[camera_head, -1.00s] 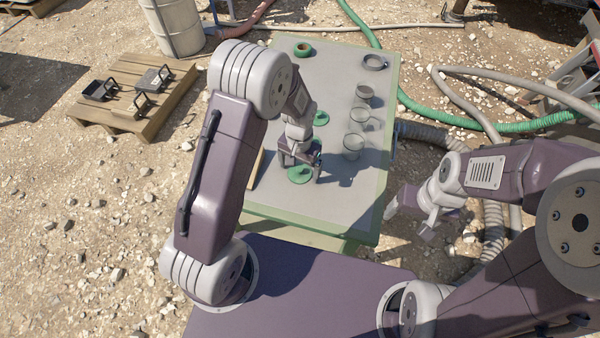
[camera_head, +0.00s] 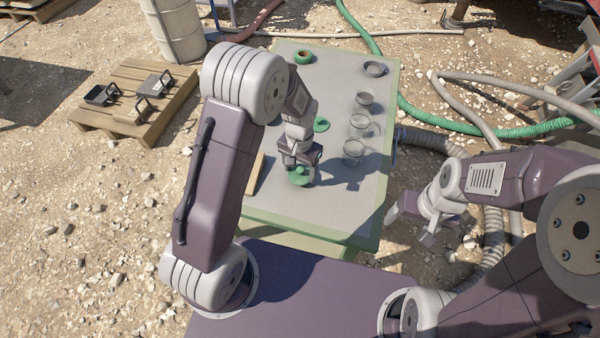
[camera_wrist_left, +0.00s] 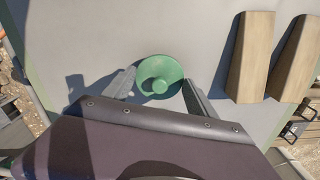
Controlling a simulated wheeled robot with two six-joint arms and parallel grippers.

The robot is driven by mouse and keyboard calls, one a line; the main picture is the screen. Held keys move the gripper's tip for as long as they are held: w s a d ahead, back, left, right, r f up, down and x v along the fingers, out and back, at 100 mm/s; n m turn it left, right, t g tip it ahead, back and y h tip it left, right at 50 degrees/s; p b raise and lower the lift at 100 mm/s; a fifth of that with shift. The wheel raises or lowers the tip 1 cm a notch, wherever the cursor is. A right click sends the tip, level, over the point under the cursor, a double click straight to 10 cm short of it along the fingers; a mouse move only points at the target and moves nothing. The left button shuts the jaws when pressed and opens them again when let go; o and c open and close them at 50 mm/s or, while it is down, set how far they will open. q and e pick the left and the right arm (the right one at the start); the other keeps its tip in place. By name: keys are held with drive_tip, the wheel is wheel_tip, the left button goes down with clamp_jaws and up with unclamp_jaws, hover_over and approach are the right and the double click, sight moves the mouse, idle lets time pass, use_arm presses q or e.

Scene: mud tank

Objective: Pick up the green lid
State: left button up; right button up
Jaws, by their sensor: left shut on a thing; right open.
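A round green lid with a central knob (camera_head: 299,178) is at the near part of the table. My left gripper (camera_head: 301,175) is shut on it from above. In the left wrist view the lid (camera_wrist_left: 160,70) sits between the two fingers (camera_wrist_left: 160,88). I cannot tell whether the lid touches the tabletop. A second green lid (camera_head: 321,125) lies farther back on the table, partly behind my left wrist. My right gripper (camera_head: 408,222) is open and empty, off the table's right side.
Several clear glass jars (camera_head: 353,149) stand along the right of the table (camera_head: 335,205). A green-rimmed orange object (camera_head: 303,57) and a grey ring-shaped dish (camera_head: 375,68) are at the back. Wooden blocks (camera_wrist_left: 250,55) lie beside the lid. A pallet (camera_head: 140,95) holds several tools.

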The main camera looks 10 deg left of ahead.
use_arm(q)
drive_tip(key=w+d+r+p, duration=0.1)
drive_tip(key=w+d+r, duration=0.2)
drive_tip(key=w+r, duration=0.5)
drive_tip(key=w, duration=0.3)
drive_tip(key=shift+d+p, duration=0.3)
drive_tip(key=shift+p, duration=0.05)
